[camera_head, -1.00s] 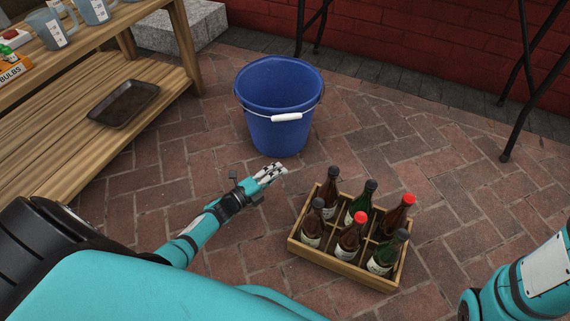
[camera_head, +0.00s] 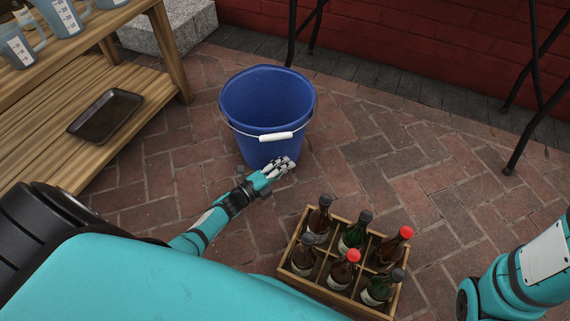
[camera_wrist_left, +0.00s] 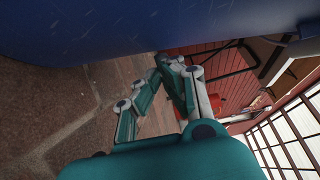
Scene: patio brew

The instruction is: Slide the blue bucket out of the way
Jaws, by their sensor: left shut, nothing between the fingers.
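The blue bucket (camera_head: 262,148) stands upright on the brick floor, its white-gripped handle hanging at the front. My left gripper (camera_head: 284,166) is shut and empty, low at the bucket's near side. Its fingertips overlap the bucket's lower front edge in the head view; I cannot tell whether they touch. In the left wrist view the blue bucket wall (camera_wrist_left: 150,25) fills the top, very close. My right arm shows at the lower right, but its gripper is out of view.
A wooden crate (camera_head: 284,268) with several bottles stands close in front, right of my left gripper. A wooden shelf (camera_head: 150,88) with a dark tray (camera_head: 106,116) is at left. Black metal legs (camera_head: 538,90) stand at right. Brick floor right of the bucket is clear.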

